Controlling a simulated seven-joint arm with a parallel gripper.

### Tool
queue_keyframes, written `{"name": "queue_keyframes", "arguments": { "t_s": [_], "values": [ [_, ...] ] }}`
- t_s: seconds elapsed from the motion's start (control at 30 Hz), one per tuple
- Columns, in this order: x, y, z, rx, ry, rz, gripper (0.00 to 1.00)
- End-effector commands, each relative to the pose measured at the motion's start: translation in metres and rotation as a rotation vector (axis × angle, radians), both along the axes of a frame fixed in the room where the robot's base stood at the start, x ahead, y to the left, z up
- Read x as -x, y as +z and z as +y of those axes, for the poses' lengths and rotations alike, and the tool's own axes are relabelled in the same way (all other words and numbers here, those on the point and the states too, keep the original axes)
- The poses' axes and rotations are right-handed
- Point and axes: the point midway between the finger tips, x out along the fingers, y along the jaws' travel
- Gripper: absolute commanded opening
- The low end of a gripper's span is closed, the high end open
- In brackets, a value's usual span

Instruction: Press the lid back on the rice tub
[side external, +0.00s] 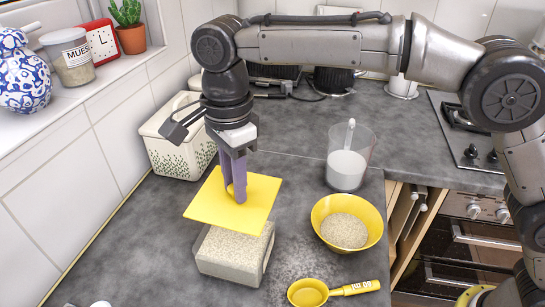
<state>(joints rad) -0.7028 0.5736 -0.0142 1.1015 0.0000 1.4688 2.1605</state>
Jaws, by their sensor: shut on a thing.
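The rice tub (232,262) is a squarish, pale container, speckled like rice, standing on the grey counter. The flat yellow square lid (208,207) is above it, turned relative to the tub and overlapping its top in the picture. My gripper (238,192) points down with its purple fingers shut on the lid near its middle. The fingers hide the exact grip point. The lid covers part of the tub's top, mostly its far side. A gap seems to show between lid and tub, but this one view does not settle its height.
A yellow bowl of rice (378,229) and a yellow measuring scoop (308,292) are right of the tub. A clear jug (348,160) stands behind the bowl. A cream leaf-patterned box (180,150) stands behind the lid by the wall.

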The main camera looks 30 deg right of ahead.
Motion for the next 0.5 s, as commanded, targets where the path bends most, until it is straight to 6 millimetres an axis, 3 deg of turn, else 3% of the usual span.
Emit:
{"name": "queue_keyframes", "arguments": {
  "t_s": [0.13,0.5],
  "values": [
    [0.007,-0.008,0.011,0.007,0.027,0.008,0.0],
    [0.009,-0.032,0.011,0.01,0.03,0.011,0.0]
  ]
}}
